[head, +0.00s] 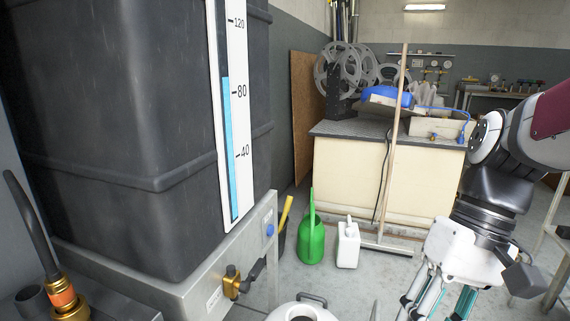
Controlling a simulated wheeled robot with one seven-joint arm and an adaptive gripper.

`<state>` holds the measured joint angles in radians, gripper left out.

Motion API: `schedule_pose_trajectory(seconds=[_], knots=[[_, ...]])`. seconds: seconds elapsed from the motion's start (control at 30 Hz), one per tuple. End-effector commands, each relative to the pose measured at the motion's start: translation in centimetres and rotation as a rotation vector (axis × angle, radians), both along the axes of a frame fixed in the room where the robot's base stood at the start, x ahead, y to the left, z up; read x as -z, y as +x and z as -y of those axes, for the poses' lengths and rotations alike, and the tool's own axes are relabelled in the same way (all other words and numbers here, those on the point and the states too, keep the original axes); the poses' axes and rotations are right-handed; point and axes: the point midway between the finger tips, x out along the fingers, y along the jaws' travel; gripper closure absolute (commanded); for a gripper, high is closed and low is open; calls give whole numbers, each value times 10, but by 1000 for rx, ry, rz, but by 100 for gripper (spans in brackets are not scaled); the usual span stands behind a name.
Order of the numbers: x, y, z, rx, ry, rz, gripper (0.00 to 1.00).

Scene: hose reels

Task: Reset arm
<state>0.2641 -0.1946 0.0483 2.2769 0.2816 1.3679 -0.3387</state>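My arm comes in from the right edge, with a maroon band on its upper link and a dark wrist section below. My gripper (438,302) hangs from the wrist at the lower right, pointing down, with a white body and teal parts on its fingers. The fingertips are cut off by the bottom edge, so I cannot tell whether it is open or shut, or whether it holds anything.
A large dark tank (130,120) with a level gauge (238,165) fills the left. A green watering can (311,242) and a white jug (347,245) stand on the floor before a cream workbench (345,175). A wooden pole (396,130) stands before the bench.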

Motion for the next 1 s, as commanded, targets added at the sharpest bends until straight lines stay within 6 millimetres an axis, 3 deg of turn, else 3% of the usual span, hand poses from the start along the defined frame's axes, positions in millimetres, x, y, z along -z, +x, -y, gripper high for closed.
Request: schedule_pose_trajectory(seconds=[0.2,0.5,0.7,1.0], knots=[[-10,-60,-2,-1,-159,88,66],[-4,-107,7,25,-283,189,66],[3,-127,15,43,-331,251,66],[-48,-116,15,49,-329,289,66]])
